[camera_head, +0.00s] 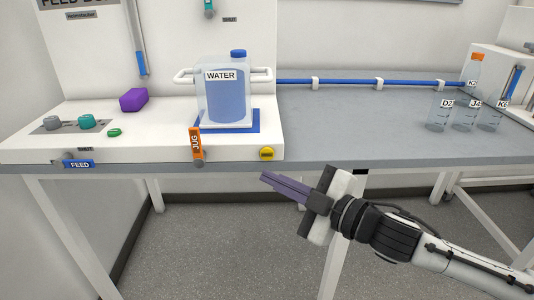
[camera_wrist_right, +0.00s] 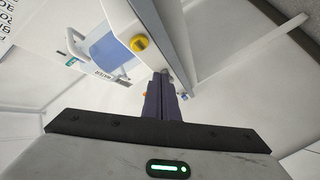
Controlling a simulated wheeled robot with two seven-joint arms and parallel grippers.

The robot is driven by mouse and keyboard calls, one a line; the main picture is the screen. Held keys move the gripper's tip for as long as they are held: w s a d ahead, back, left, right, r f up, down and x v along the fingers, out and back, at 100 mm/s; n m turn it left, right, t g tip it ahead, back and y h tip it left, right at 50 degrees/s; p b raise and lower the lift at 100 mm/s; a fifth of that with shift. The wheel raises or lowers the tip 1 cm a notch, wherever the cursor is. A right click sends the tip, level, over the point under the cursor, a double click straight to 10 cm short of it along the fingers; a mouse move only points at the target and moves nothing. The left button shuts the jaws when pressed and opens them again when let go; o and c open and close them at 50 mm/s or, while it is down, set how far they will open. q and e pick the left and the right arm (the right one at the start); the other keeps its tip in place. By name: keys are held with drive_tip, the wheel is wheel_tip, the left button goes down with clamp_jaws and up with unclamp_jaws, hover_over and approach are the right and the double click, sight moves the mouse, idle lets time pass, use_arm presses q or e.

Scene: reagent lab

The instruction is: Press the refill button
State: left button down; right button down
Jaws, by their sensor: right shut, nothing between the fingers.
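A yellow button (camera_head: 266,154) sits on the front face of the white bench unit, near its right end; its label is too small to read. In the right wrist view the yellow button (camera_wrist_right: 139,44) is ahead of the fingers and a little left. My right gripper (camera_head: 265,177) is shut and empty, its purple fingers pointing left toward the bench front. Its tips are just below the button in the head view, apart from it. The fingers also show in the right wrist view (camera_wrist_right: 162,78). My left gripper is not in view.
A jug labelled WATER (camera_head: 226,92) stands on a blue pad (camera_head: 250,121). An orange JUG lever (camera_head: 196,143) is left of the button. Glass beakers (camera_head: 463,112) stand at right.

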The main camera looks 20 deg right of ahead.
sight(267, 154)
drive_tip(key=w, duration=0.2)
drive_tip(key=w+d+p, duration=0.1)
drive_tip(key=w, duration=0.1)
drive_tip(key=shift+w+d, duration=0.15)
drive_tip(key=shift+w, duration=0.1)
idle(0.8)
idle(1.0)
drive_tip(key=shift+w+r+p, duration=0.1)
drive_tip(key=shift+w+p, duration=0.05)
drive_tip(key=shift+p, duration=0.25)
drive_tip(key=shift+w+d, duration=0.1)
drive_tip(key=shift+w, duration=0.2)
